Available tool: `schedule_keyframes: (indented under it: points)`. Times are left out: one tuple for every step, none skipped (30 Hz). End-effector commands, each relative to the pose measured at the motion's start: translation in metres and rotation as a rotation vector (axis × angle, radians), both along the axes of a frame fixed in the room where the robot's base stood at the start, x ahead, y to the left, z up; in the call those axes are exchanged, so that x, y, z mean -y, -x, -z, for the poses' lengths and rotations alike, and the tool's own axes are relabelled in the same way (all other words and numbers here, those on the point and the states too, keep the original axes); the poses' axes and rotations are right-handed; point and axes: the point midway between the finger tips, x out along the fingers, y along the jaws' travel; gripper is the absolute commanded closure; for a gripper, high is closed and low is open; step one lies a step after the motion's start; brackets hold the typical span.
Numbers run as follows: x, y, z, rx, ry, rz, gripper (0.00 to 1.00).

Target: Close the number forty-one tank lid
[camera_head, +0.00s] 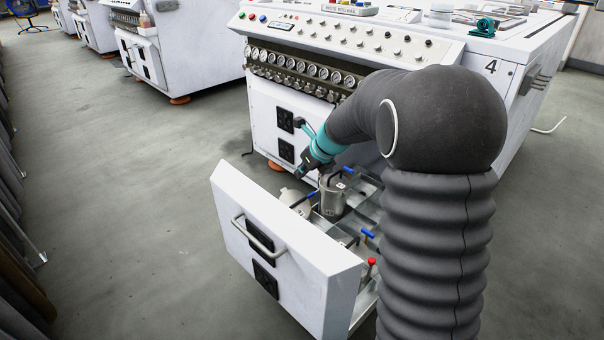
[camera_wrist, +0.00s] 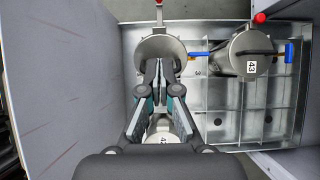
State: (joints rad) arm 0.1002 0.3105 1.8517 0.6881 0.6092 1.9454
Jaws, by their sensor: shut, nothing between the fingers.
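My gripper (camera_wrist: 160,68) is shut and empty, its fingertips over the near edge of a round steel tank (camera_wrist: 172,45) in the wrist view. I cannot tell whether they touch it. No number shows on that tank. A tank marked 43 (camera_wrist: 249,66) stands to its right. Another tank (camera_wrist: 163,138), with a label starting with 4, is partly hidden below my fingers. I cannot read 41 on any tank. In the head view my gripper (camera_head: 304,170) is above the open drawer, just left of a tall steel tank (camera_head: 331,203).
The white drawer front (camera_head: 285,255) with its bar handle stands pulled out from machine 4 (camera_head: 490,67). The drawer has metal divider walls (camera_wrist: 240,126) and empty compartments. Blue handles (camera_head: 369,233) and a red knob (camera_head: 371,262) stick up. Floor to the left is clear.

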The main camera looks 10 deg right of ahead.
Motion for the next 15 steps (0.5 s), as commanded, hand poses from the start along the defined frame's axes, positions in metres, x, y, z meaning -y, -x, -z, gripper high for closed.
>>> schedule_keyframes:
  points:
    - [-0.004, -0.004, 0.012, -0.004, 0.0, -0.002, 1.0]
    - [-0.006, -0.007, 0.017, -0.002, 0.0, -0.002, 1.0]
    - [-0.008, -0.011, 0.023, -0.003, 0.0, -0.001, 1.0]
    - [-0.01, -0.014, 0.028, -0.003, -0.001, -0.002, 1.0]
    - [-0.012, -0.016, 0.032, -0.001, 0.0, -0.002, 1.0]
    - [-0.014, -0.02, 0.038, -0.002, -0.001, -0.001, 1.0]
    - [-0.016, -0.022, 0.043, -0.001, 0.0, -0.001, 1.0]
    - [-0.017, -0.025, 0.048, -0.001, 0.0, -0.001, 1.0]
    - [-0.02, -0.028, 0.054, -0.003, 0.0, -0.001, 1.0]
    - [-0.022, -0.031, 0.058, -0.003, 0.0, -0.001, 1.0]
    - [-0.023, -0.033, 0.062, -0.002, -0.001, -0.001, 1.0]
    - [-0.025, -0.036, 0.067, 0.0, -0.001, -0.001, 1.0]
    - [-0.027, -0.039, 0.071, 0.0, -0.001, -0.001, 1.0]
    - [-0.028, -0.04, 0.074, 0.0, -0.001, -0.001, 1.0]
    - [-0.029, -0.043, 0.077, 0.0, 0.0, 0.0, 1.0]
